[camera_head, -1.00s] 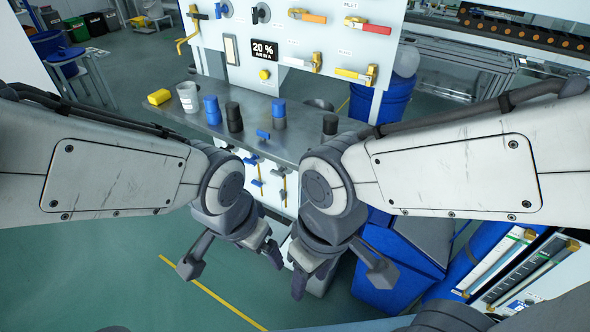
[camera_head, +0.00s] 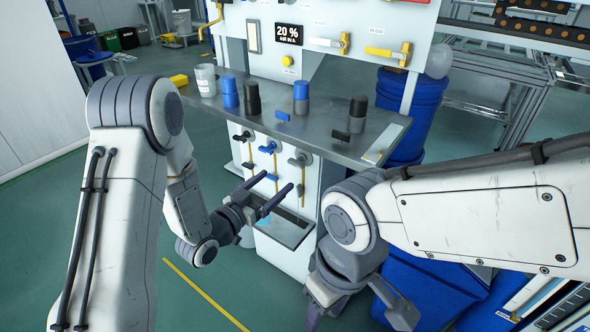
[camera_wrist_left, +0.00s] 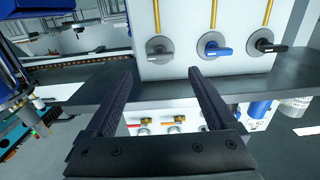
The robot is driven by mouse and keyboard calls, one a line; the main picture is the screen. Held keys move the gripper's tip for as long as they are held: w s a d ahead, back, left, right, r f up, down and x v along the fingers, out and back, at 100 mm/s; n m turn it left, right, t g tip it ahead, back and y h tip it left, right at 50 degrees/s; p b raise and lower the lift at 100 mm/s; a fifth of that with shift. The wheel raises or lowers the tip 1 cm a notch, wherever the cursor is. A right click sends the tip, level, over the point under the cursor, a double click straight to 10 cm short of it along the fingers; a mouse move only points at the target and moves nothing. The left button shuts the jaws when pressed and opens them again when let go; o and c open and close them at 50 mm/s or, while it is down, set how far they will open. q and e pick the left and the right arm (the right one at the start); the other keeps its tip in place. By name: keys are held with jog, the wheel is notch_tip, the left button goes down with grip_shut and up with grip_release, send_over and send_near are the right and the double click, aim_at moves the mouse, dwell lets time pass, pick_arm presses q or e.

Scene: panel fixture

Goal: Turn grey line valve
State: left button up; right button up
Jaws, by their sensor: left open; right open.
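The grey line valve (camera_head: 300,159) is on the white front panel under the grey shelf, at the right end of a row of three. It has a round grey plate and a grey handle, with a yellow line below it. In the left wrist view it (camera_wrist_left: 160,48) lies ahead, between the directions of the two fingers. The blue valve (camera_wrist_left: 215,46) and the black valve (camera_wrist_left: 263,42) are beside it. My left gripper (camera_head: 275,190) is open and empty, pointing at the panel, apart from the valve. My right gripper (camera_head: 358,312) is open and low, partly cut off by the bottom edge.
The grey shelf (camera_head: 330,142) juts out above the valves and carries blue and black cylinders, a white cup (camera_head: 205,80) and a yellow block (camera_head: 179,80). A blue barrel (camera_head: 412,105) stands at the right.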

aim_at(294, 164)
pick_arm(q)
jog(key=b+x, duration=0.1)
jog(key=x, duration=0.9)
jog(key=shift+w+d, duration=0.1)
jog(key=c, duration=1.4)
